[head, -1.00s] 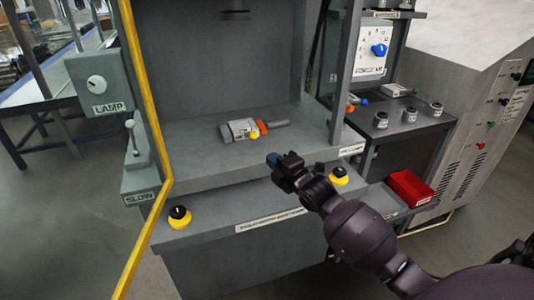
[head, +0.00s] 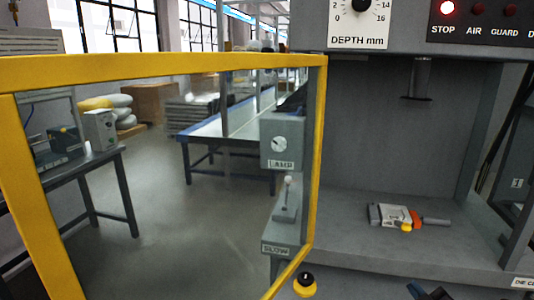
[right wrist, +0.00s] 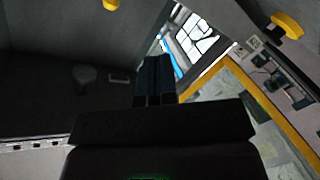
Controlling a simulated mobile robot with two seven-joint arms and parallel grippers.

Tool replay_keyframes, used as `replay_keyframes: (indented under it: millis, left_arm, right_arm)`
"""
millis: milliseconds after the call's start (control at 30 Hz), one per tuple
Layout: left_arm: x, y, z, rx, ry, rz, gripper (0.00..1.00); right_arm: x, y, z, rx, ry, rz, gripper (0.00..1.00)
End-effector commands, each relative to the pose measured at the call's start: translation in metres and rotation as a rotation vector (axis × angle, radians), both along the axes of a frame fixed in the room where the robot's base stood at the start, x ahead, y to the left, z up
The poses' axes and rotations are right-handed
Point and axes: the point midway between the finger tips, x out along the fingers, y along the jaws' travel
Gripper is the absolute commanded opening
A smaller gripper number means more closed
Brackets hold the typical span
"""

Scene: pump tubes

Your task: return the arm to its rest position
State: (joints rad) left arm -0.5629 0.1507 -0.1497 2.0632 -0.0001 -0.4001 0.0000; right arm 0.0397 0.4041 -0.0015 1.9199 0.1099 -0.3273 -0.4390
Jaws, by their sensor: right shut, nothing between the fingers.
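My right gripper (head: 420,291) shows only as its tip at the bottom edge of the head view, in front of the grey machine. The rest of that arm is below the picture. In the right wrist view the two dark fingers (right wrist: 154,78) are together, with nothing between them. My left gripper is in neither current view.
A pump part (head: 391,215) with orange and yellow pieces lies on the machine bed (head: 350,236). The yellow-framed guard (head: 316,150) stands at the left of the opening. A lamp box (head: 283,140) and a yellow-black button (head: 305,284) are near it.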

Motion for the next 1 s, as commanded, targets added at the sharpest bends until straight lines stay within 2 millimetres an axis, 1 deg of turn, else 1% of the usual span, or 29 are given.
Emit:
replay_keyframes:
  millis: [33,67,100,167,200,267,300,367,400,500,600,700,800,1000]
  left_arm:
    - [0.002,-0.001,0.002,-0.001,-0.005,0.0,0.0]
    - [0.003,-0.001,0.002,-0.002,-0.007,0.001,0.0]
    - [0.004,-0.001,0.003,-0.003,-0.009,0.001,0.0]
    - [0.005,-0.002,0.004,-0.005,-0.012,0.002,0.0]
    - [0.005,-0.002,0.004,-0.006,-0.012,0.003,0.0]
    - [0.005,-0.002,0.004,-0.007,-0.01,0.005,0.0]
    - [0.004,-0.002,0.004,-0.007,-0.009,0.005,0.0]
    - [0.003,-0.002,0.004,-0.006,-0.008,0.006,0.0]
    - [0.003,-0.002,0.005,-0.007,-0.007,0.006,0.0]
    - [0.0,-0.001,0.005,-0.006,-0.002,0.007,0.0]
    - [-0.004,0.0,0.005,-0.005,0.003,0.01,0.0]
    - [-0.006,0.001,0.004,-0.004,0.007,0.01,0.0]
    - [-0.006,0.001,0.005,-0.002,0.006,0.009,0.0]
    - [-0.004,0.001,0.007,-0.001,0.002,0.006,0.0]
  right_arm:
    - [-0.018,0.008,-0.017,0.089,0.044,-0.012,0.0]
    - [-0.029,0.013,-0.028,0.148,0.072,-0.021,0.0]
    - [-0.045,0.02,-0.043,0.225,0.111,-0.038,0.0]
    - [-0.07,0.03,-0.062,0.324,0.164,-0.065,0.0]
    - [-0.086,0.035,-0.075,0.379,0.199,-0.085,0.0]
    - [-0.111,0.044,-0.091,0.447,0.247,-0.113,0.0]
    - [-0.128,0.049,-0.102,0.483,0.278,-0.132,0.0]
    - [-0.153,0.056,-0.116,0.519,0.322,-0.158,0.0]
    - [-0.169,0.061,-0.124,0.532,0.348,-0.173,0.0]
    - [-0.206,0.069,-0.142,0.557,0.408,-0.208,0.0]
    - [-0.236,0.074,-0.156,0.579,0.456,-0.239,0.0]
    - [-0.255,0.073,-0.165,0.587,0.488,-0.265,0.0]
    - [-0.265,0.072,-0.17,0.587,0.504,-0.277,0.0]
    - [-0.267,0.071,-0.171,0.586,0.508,-0.279,0.0]
